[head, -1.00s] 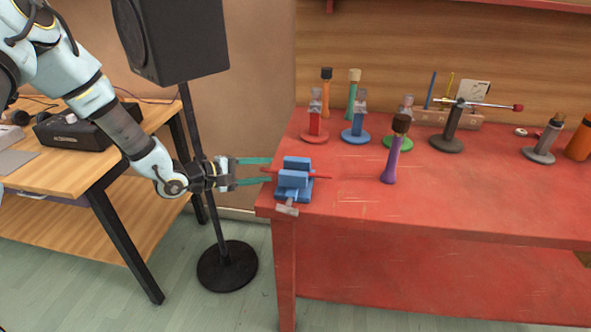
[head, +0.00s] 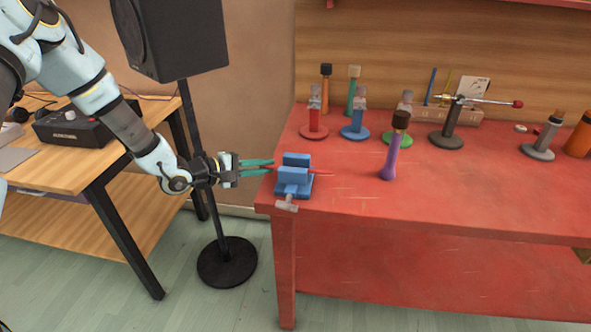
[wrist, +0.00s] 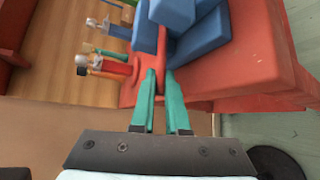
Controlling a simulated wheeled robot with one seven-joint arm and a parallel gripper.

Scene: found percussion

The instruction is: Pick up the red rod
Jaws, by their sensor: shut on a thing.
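The red rod (head: 321,174) runs through the jaws of the blue vise (head: 296,172) near the left edge of the red table. Its right end sticks out of the vise low over the tabletop. My gripper (head: 271,167), with teal fingers, is left of the vise and shut on the rod's left end, which the fingers mostly hide. In the wrist view the fingertips (wrist: 163,71) come close together beside the blue vise (wrist: 190,32). The rod is hard to tell from the red table there.
A purple mallet (head: 394,150) stands right of the vise. Several tools on round bases, including a grey stand (head: 449,131) with a crosswise rod, fill the table's rear. A black speaker stand (head: 227,262) is below my forearm. The front middle of the table (head: 440,198) is clear.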

